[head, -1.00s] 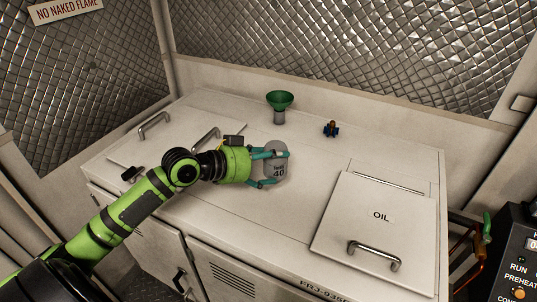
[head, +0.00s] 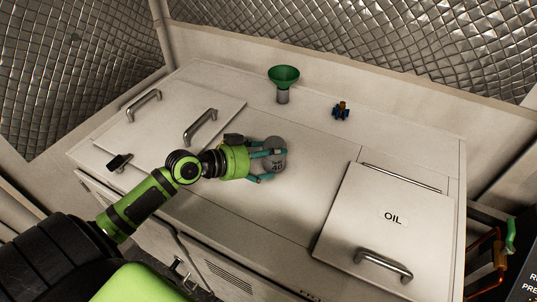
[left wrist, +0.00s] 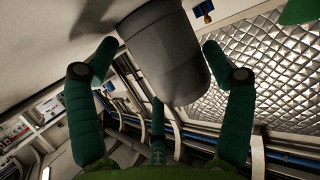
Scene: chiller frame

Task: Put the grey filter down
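My right gripper is not in view.
The OIL lid (head: 380,205) with a raised handle is at the right. Another handled lid (head: 165,125) is at the left. Bare surface lies right of the filter.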

